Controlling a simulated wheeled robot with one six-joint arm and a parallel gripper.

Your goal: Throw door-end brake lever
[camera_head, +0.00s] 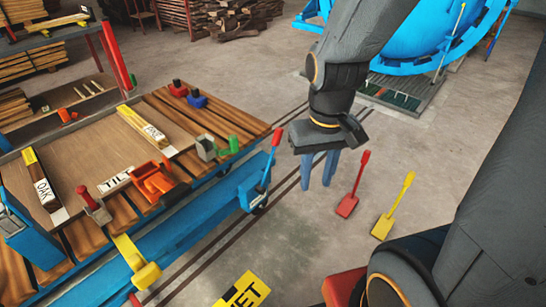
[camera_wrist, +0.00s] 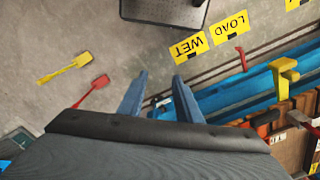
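A blue lever with a red grip (camera_head: 271,158) stands at the near right corner of the blue trolley frame (camera_head: 215,208), the end toward the blue autoclave (camera_head: 430,35). It leans slightly and rises above a wheel. My gripper (camera_head: 318,180) is to the right of the lever, apart from it, with its two blue fingers pointing down. The fingers are spread and nothing shows between them in the head view. In the wrist view my gripper (camera_wrist: 159,80) is also open; I cannot make out the lever there.
Boards, clamps and signs lie on the trolley's slatted deck (camera_head: 240,120). A yellow lever-like part (camera_head: 137,262) juts from its side. A red shovel (camera_head: 352,188) and yellow shovel (camera_head: 393,208) lie on the floor. A yellow WET sign (camera_head: 243,292) is at the front. Rails run underneath.

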